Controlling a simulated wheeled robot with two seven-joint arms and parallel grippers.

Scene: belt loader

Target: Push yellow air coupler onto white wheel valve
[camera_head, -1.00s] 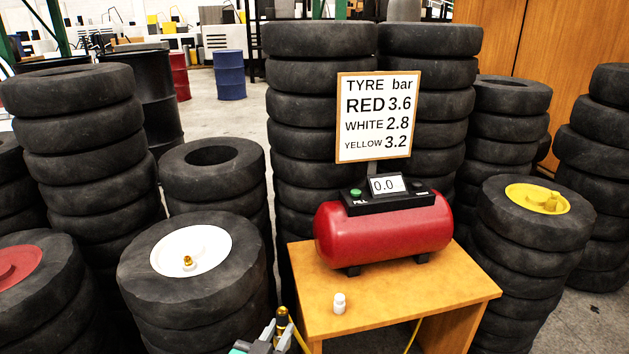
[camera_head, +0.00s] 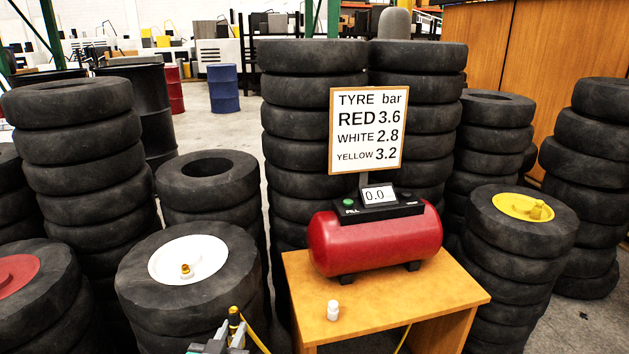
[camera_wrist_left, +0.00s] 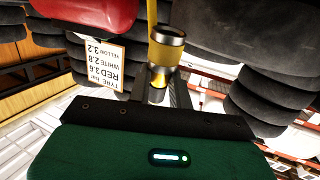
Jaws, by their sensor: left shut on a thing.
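The white wheel (camera_head: 203,258) lies flat on top of a tyre stack at the left, with its brass valve (camera_head: 186,271) standing up near the middle. My left gripper (camera_head: 232,332) is at the bottom edge of the head view, shut on the yellow air coupler (camera_head: 234,318), to the right of and in front of the white wheel, apart from the valve. My right gripper is not in view.
A red compressor (camera_head: 375,240) with a 0.0 display (camera_head: 378,195) stands on a wooden table (camera_head: 390,295), with a small white cap (camera_head: 333,310) in front. A sign (camera_head: 368,131) lists WHITE 2.8. Red (camera_head: 12,275) and yellow (camera_head: 523,207) wheels lie on stacks either side.

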